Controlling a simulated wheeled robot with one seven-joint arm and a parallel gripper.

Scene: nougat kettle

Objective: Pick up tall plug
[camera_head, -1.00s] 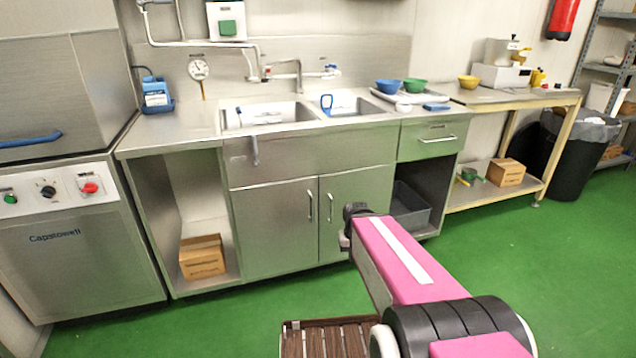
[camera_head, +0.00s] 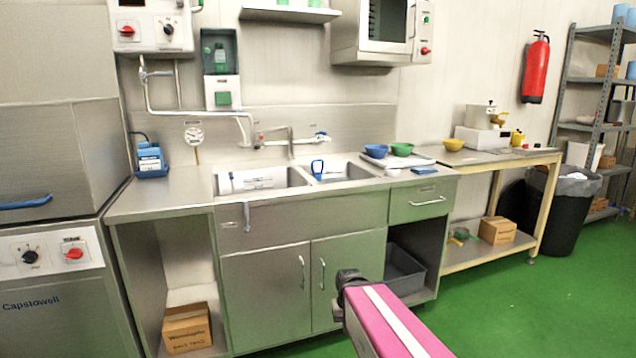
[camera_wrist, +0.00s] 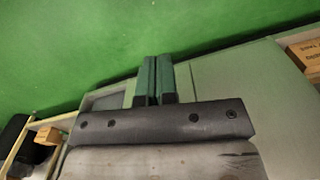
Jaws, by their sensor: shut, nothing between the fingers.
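No thing in view can be surely told as the tall plug. A pale upright piece (camera_head: 225,183) stands at the left of the left sink basin (camera_head: 290,178) in the head view, too small to identify. A blue-handled item (camera_head: 318,167) stands at the right basin. The basin bottoms are hidden by the front rim. My gripper (camera_wrist: 156,80) shows in the wrist view with its two dark green fingers together and nothing between them. It is over the green floor and in front of the steel cabinets, away from the sink. The head view shows my pink arm low in front of the cabinet doors.
Blue bowl (camera_head: 376,150) and green bowl (camera_head: 402,149) stand right of the sink. A tap (camera_head: 291,142) rises behind the basins, and a ladle-like tool (camera_head: 247,216) hangs over the front rim. A cardboard box (camera_head: 187,328) sits in the open lower bay. Green floor is free at right.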

